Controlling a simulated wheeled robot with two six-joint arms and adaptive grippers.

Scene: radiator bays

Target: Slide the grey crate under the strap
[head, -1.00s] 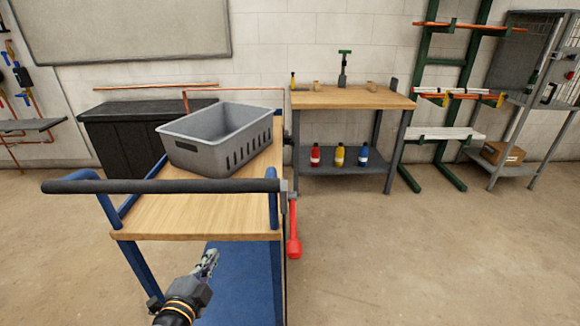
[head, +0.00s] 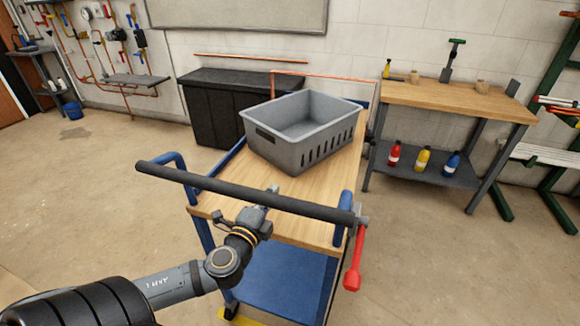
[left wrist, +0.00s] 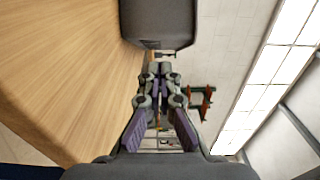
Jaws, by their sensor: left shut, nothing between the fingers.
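The grey crate (head: 290,152) stands upright and empty on the wooden top (head: 232,182) of a blue cart, toward its far end. Its slotted side faces right. In the left wrist view the crate (left wrist: 158,25) is a dark grey shape ahead of the fingertips. My left gripper (head: 272,188) is shut and empty, at the near part of the cart top by the handle bar, short of the crate and apart from it. Its fingers (left wrist: 160,72) meet in the left wrist view. I cannot make out a strap. My right gripper is not in view.
The cart's dark handle bar (head: 225,187) crosses right by my left gripper. A red lever (head: 355,262) hangs at the cart's near right corner. A black chest (head: 212,112) stands behind the cart, and a workbench (head: 440,98) with bottles to the right.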

